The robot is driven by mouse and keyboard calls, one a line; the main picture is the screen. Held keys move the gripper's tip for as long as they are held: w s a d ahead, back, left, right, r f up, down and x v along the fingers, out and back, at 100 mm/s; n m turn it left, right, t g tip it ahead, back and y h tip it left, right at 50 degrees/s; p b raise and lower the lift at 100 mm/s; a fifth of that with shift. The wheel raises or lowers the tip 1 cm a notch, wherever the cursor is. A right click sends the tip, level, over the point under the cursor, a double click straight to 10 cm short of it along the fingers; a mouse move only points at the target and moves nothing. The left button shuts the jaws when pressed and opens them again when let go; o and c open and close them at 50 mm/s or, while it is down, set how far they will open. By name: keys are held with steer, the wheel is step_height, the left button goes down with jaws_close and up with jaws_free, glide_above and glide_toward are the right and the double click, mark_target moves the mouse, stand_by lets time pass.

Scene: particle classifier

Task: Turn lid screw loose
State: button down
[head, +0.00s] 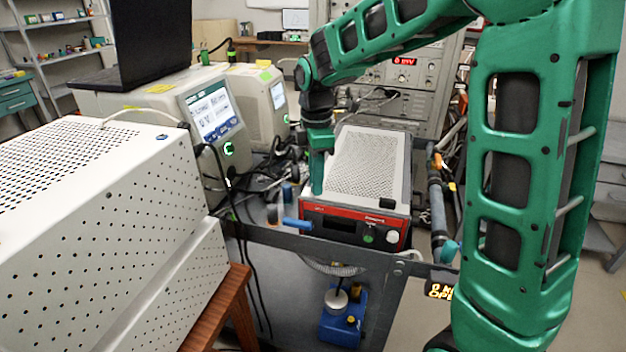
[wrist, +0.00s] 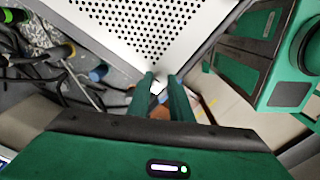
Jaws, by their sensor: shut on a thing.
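The red-fronted instrument box (head: 355,222) stands on the cart with its pale perforated lid (head: 368,160) on top. My gripper (head: 317,186) points down at the lid's left edge, near the front corner. In the wrist view, the two green fingers (wrist: 161,84) are close together at a corner of the perforated lid (wrist: 125,25). A small pale thing, which appears to be the lid screw (wrist: 157,88), shows between the fingertips. The fingers mostly hide it, and its thread cannot be seen. In the head view my gripper hides the screw.
A large white perforated case (head: 90,190) fills the left side. Two white units with screens (head: 212,112) stand behind it, with loose black cables (head: 265,170) near my gripper. A grey rack (head: 400,100) stands behind the box. A blue pump (head: 343,318) is below the cart top.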

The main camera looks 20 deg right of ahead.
steer(key=shift+w+r, duration=0.1)
steer(key=shift+w, duration=0.15)
steer(key=c, duration=1.6)
jaws_free()
step_height(320, 180, up, 11)
steer(key=shift+f, duration=0.2)
steer(key=shift+d, duration=0.1)
